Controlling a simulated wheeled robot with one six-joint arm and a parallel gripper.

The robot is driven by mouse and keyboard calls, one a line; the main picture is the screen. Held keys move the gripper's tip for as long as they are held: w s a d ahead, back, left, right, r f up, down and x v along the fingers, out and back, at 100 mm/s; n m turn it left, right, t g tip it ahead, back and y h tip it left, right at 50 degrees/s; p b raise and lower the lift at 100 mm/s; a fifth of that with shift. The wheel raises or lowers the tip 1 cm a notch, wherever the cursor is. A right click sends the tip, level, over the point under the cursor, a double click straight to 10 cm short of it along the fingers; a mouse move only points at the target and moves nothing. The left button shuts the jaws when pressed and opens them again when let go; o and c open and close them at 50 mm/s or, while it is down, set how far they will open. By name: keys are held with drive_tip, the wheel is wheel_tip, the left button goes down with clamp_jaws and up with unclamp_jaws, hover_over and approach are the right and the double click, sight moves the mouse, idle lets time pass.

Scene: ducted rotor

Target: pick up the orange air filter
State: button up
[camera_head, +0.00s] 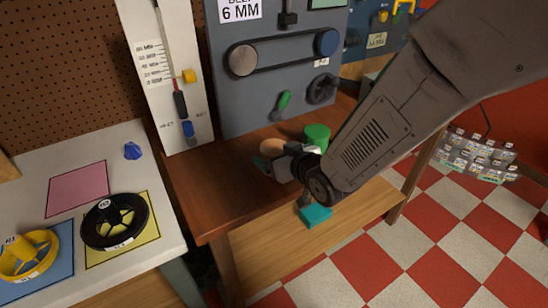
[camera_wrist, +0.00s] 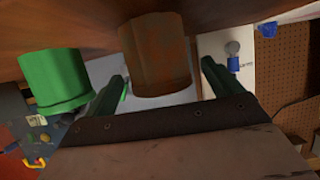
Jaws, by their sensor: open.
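The orange air filter (camera_head: 271,146) stands on the brown wooden bench. In the head view it is a small tan-orange round shape, partly hidden behind my gripper (camera_head: 268,163). In the wrist view the filter (camera_wrist: 155,52) is a dull orange-brown cylinder at the upper middle. My gripper (camera_wrist: 163,75) is open, with one dark green finger on each side of the filter in that view. A gap shows between each finger and the filter. I cannot tell how deep the filter sits between the fingers.
A green cylinder (camera_head: 316,134) stands on the bench close to the filter, and shows left of the left finger in the wrist view (camera_wrist: 52,80). A grey panel (camera_head: 235,100) with a belt and handles rises behind. A teal block (camera_head: 315,215) lies on the lower shelf.

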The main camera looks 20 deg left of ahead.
drive_tip(key=x, duration=0.2)
drive_tip(key=shift+w+a+f, duration=0.15)
drive_tip(key=shift+a, duration=0.05)
drive_tip(key=c, duration=1.1)
